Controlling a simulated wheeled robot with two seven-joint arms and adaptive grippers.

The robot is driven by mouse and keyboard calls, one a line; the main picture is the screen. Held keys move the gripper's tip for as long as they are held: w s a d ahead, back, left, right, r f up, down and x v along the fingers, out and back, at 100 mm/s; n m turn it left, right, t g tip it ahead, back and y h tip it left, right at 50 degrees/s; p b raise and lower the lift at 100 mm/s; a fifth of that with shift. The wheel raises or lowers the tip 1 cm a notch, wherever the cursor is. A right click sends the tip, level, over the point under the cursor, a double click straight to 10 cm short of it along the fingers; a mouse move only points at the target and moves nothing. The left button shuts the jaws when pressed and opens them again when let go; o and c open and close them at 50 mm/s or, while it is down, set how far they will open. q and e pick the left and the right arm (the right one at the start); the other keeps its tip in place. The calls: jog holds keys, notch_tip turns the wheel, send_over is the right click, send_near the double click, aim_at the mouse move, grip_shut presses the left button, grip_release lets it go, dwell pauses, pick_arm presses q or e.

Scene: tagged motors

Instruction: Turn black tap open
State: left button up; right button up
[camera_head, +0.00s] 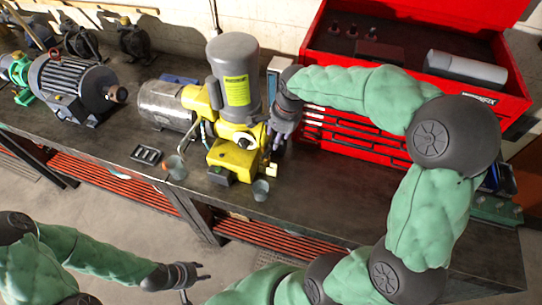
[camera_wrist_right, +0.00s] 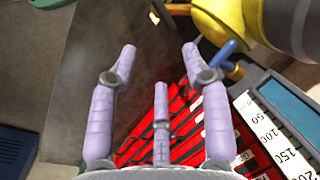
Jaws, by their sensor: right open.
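I cannot clearly make out a black tap in either view. The yellow machine (camera_head: 232,150) with an upright grey motor (camera_head: 233,72) stands on the bench. My right gripper (camera_head: 283,126) is at this machine's right side and covers part of it. In the right wrist view its lilac fingers (camera_wrist_right: 158,75) are spread, with nothing between them. A blue lever (camera_wrist_right: 225,53) by the yellow body (camera_wrist_right: 222,18) lies close to the right-hand fingertip; I cannot tell whether they touch. My left gripper (camera_head: 203,272) is open and empty, low in front of the bench.
A red tool chest (camera_head: 315,70) stands right of the machine. A grey motor (camera_head: 65,85) sits at the left. Small cups (camera_head: 260,190) and a black tray (camera_head: 147,155) lie near the front of the dark bench (camera_head: 110,130). A scale marked with numbers (camera_wrist_right: 272,133) is close to my right gripper.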

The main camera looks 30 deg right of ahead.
aim_at(268, 155)
jog(key=x, duration=0.3)
jog(key=a+x, duration=0.1)
jog(key=x, duration=0.5)
jog(key=shift+w+a+f+b, duration=0.15)
jog(key=shift+a+f+b, duration=0.1)
jog(key=shift+b, duration=0.05)
jog(key=shift+d+f, duration=0.2)
jog(key=shift+f, duration=0.25)
jog(key=shift+a, duration=0.2)
jog(key=shift+d, duration=0.15)
jog(key=c, duration=0.9)
jog(key=shift+w, duration=0.1)
grip_shut()
